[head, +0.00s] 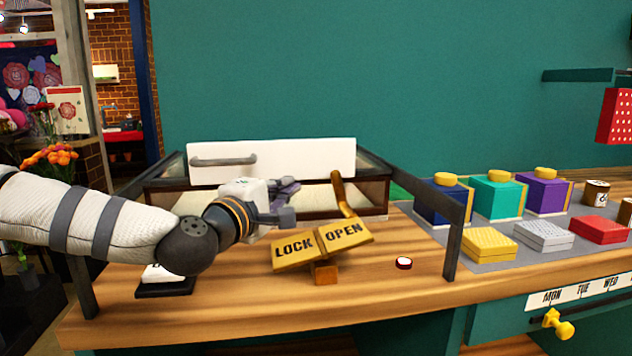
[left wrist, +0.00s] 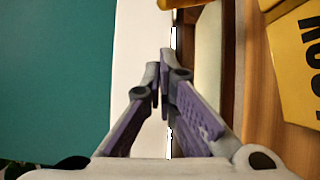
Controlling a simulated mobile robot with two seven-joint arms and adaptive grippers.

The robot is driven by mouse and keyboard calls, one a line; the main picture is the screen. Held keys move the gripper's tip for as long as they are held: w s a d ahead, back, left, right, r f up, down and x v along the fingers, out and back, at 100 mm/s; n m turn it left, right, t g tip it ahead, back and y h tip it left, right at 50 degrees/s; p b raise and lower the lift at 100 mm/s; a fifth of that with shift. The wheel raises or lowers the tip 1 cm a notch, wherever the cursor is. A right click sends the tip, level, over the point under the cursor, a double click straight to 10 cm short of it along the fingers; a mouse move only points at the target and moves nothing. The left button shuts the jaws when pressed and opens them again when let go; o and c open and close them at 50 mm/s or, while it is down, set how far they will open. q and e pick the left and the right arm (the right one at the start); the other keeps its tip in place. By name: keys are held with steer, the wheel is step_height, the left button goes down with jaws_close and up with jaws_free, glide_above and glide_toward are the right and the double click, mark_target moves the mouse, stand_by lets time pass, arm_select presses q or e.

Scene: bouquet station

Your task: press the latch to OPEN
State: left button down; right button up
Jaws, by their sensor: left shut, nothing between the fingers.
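The latch is a yellow rocker plate (head: 322,244) on a small wooden block, marked LOCK on its left half and OPEN on its right half. It is tilted, with the LOCK side lower and the OPEN side higher. A brown-gold hooked arm (head: 343,195) rises behind the OPEN half. My left gripper (head: 290,200) is shut and empty, left of the hooked arm and above and behind the LOCK half. In the left wrist view the closed fingers (left wrist: 164,68) point away, with part of the lettered plate (left wrist: 296,62) at the right edge. My right gripper is out of view.
A glass-sided case with a white handled panel (head: 290,160) stands behind the latch. A red-and-white button (head: 404,263) sits to the right. Dark posts (head: 456,235) flank the area. Several coloured boxes stand on a grey mat (head: 490,267) at the right.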

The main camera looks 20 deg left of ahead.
arm_select(q)
steer(key=w, duration=0.4)
steer(key=shift+f+b, duration=0.2)
steer(key=shift+b, duration=0.1)
steer(key=shift+w+d+r, duration=0.25)
steer(key=shift+w+d, duration=0.65)
steer(key=shift+d, duration=0.1)
steer(key=shift+w+d+r, duration=0.1)
steer(key=shift+w+d, duration=0.35)
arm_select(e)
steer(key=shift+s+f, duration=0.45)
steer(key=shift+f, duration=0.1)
arm_select(q)
steer(key=shift+w, duration=0.1)
